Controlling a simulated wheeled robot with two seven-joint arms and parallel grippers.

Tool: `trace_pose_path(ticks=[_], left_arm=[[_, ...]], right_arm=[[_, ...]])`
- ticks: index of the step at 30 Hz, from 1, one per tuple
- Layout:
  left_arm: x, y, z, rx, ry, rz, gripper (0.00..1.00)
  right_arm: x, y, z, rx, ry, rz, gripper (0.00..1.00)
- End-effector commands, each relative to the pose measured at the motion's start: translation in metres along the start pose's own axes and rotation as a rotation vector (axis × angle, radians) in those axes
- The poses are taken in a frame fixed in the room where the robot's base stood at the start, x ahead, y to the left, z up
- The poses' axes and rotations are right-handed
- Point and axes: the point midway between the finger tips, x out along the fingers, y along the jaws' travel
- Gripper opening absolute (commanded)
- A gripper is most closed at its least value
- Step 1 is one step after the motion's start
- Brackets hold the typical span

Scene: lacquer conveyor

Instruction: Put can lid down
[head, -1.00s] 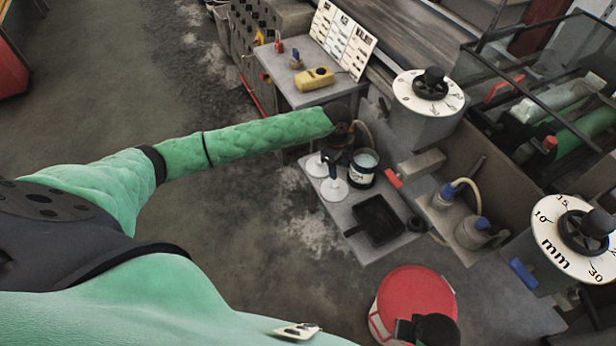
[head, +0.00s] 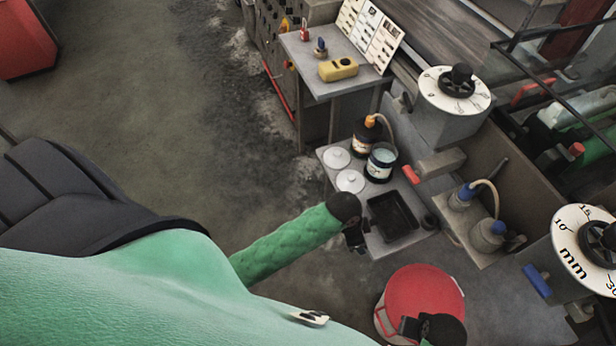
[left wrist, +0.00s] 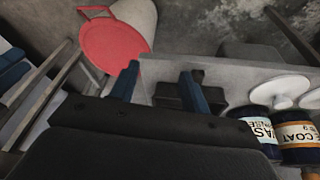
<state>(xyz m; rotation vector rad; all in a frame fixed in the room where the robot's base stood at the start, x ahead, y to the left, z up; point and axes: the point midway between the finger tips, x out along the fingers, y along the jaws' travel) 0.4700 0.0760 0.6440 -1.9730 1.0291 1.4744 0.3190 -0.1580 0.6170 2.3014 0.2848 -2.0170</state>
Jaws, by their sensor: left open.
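Two round white can lids lie flat on a low grey shelf (head: 330,192), one at the back (head: 337,157) and one in front (head: 350,180). An open can of pale liquid (head: 381,163) and a can with an orange top (head: 366,138) stand beside them. The lids also show at the right of the left wrist view (left wrist: 281,91). My left gripper (head: 356,238) is at the shelf's near edge, beside the black tray and apart from the lids. In the left wrist view its blue fingers (left wrist: 158,80) are apart and empty. A dark shape (head: 410,328), apparently my right gripper, shows at the bottom; its jaws are unclear.
The black tray (head: 392,217) lies on the shelf's right part. A red-topped drum (head: 422,290) stands in front. A side table with a yellow box (head: 338,69) is behind, and bottles with hoses (head: 487,235) stand to the right.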

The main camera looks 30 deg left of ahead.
Motion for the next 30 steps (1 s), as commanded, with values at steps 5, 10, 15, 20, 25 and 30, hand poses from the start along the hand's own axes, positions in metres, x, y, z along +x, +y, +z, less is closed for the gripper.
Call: trace_pose_path(ticks=[5, 10, 15, 20, 25, 30], left_arm=[[-0.001, 0.025, 0.041, -0.223, -0.016, -0.031, 0.47], [-0.006, 0.045, 0.088, -0.441, -0.052, -0.078, 0.47], [-0.014, 0.059, 0.132, -0.613, -0.094, -0.127, 0.47], [-0.019, 0.066, 0.154, -0.695, -0.118, -0.156, 0.47], [-0.020, 0.067, 0.158, -0.713, -0.123, -0.163, 0.47], [-0.020, 0.067, 0.158, -0.712, -0.122, -0.162, 0.47]], right_arm=[[0.000, 0.000, -0.001, 0.001, 0.001, -0.001, 0.36], [-0.001, -0.001, -0.001, 0.001, 0.002, -0.002, 0.36], [-0.001, -0.001, -0.001, 0.001, 0.003, -0.002, 0.36], [-0.001, -0.001, -0.001, 0.001, 0.003, -0.001, 0.36], [-0.001, -0.001, -0.001, 0.001, 0.002, -0.001, 0.36], [-0.001, 0.000, -0.001, 0.000, 0.002, 0.000, 0.36]])
